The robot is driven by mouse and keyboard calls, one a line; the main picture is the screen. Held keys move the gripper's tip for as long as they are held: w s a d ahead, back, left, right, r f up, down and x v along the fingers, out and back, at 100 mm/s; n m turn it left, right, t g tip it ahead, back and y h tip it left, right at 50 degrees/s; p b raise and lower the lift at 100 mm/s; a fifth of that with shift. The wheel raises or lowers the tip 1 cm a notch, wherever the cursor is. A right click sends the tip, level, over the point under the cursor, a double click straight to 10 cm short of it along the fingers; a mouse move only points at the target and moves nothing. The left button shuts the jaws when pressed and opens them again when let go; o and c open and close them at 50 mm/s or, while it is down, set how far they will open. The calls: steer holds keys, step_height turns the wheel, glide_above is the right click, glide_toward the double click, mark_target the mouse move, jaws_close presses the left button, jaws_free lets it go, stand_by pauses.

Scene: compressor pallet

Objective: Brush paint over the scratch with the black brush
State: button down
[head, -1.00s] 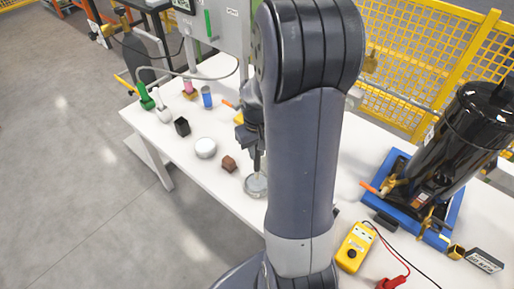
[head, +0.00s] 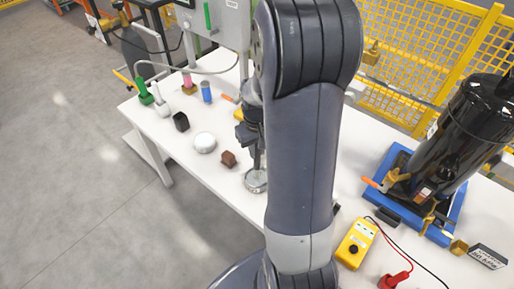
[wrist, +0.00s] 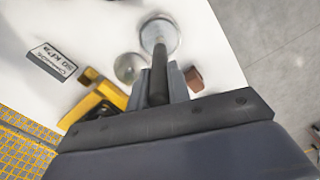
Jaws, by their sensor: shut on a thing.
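My gripper (wrist: 165,88) is shut on the black brush (wrist: 158,74), whose dark handle runs between the fingers. In the head view my gripper (head: 252,130) is partly hidden by my own arm, with the brush pointing down. The brush's far end overlaps a round silvery dish (wrist: 172,37), seen also in the head view (head: 256,182). I cannot tell whether the bristles touch it. A black compressor tank (head: 462,140) stands on a blue pallet (head: 405,207) at the right. I cannot make out the scratch.
A brown block (head: 228,159), white round piece (head: 204,142) and black block (head: 181,122) lie along the front of the white table (head: 220,190). A yellow meter (head: 357,243) with leads is at right. A blurred round thing (wrist: 127,68) is beside the brush.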

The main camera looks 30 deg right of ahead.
steer(key=shift+f+b, duration=0.4)
steer(key=shift+f, duration=0.15)
stand_by(1.2)
steer(key=shift+r+p, duration=2.85)
steer(key=shift+r, duration=0.75)
steer(key=shift+f, duration=0.1)
